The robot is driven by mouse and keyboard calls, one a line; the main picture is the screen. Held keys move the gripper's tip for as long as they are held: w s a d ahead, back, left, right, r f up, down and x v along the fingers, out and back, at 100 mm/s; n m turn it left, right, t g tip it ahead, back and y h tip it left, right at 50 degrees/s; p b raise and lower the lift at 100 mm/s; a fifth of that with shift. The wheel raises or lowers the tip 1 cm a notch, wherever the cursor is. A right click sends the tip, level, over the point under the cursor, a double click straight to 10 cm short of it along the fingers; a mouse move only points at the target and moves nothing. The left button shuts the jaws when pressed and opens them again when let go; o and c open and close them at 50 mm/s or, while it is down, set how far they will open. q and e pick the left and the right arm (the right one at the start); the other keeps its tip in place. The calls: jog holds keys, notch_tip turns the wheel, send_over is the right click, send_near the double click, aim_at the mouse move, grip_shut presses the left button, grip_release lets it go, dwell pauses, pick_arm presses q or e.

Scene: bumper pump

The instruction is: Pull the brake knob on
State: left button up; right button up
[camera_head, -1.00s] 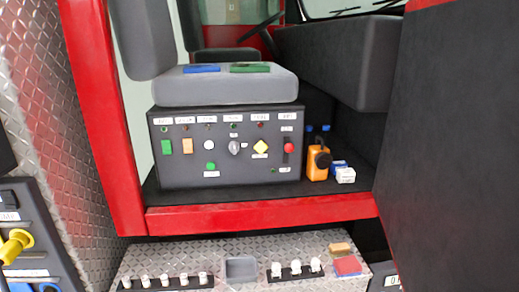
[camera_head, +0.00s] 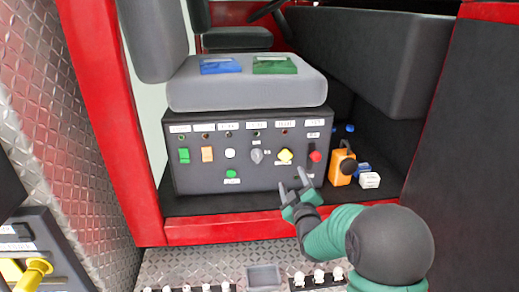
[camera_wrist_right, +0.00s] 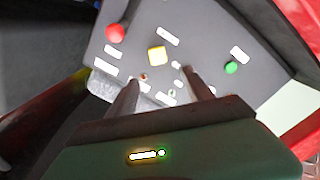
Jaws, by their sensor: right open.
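The dark control box (camera_head: 182,117) has a row of coloured controls on its front. A yellow diamond-shaped knob (camera_head: 285,155) sits right of a grey rotary knob (camera_head: 256,156) and left of a red knob (camera_head: 315,156). The labels are too small to read, so I cannot tell which is marked brake. My right gripper (camera_head: 292,180) is open and empty, just in front of and below the yellow knob. In the right wrist view the yellow knob (camera_wrist_right: 157,54) shows beyond the open fingers (camera_wrist_right: 158,76), apparently apart from them. My left gripper is not in view.
The grey seat (camera_head: 245,93) above the box holds a blue item (camera_head: 221,66) and a green item (camera_head: 275,65). An orange object (camera_head: 341,168) and small boxes (camera_head: 369,180) stand right of the box. A red sill (camera_head: 215,229) runs below; a black panel (camera_head: 460,150) bounds the right.

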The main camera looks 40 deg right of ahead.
jog(key=p, duration=0.3)
send_near(284, 157)
jog(key=r, duration=0.1)
jog(key=p+x, duration=0.1)
jog(key=x, duration=0.2)
jog(key=p+x, duration=0.1)
jog(key=x, duration=0.3)
jog(key=p+x, duration=0.1)
jog(key=x, duration=0.2)
jog(key=shift+w+d+f, duration=0.15)
jog(key=shift+w+f, duration=0.05)
jog(key=shift+f, duration=0.2)
jog(key=shift+w+d, duration=0.1)
jog(key=shift+d, duration=0.15)
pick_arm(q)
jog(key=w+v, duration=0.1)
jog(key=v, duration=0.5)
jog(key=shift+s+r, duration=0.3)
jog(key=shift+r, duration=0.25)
pick_arm(e)
jog(key=shift+r, duration=0.1)
jog(key=shift+w+a, duration=0.1)
jog(key=shift+a, duration=0.1)
jog(key=c, duration=0.7)
jog(key=shift+d, duration=0.1)
grip_shut()
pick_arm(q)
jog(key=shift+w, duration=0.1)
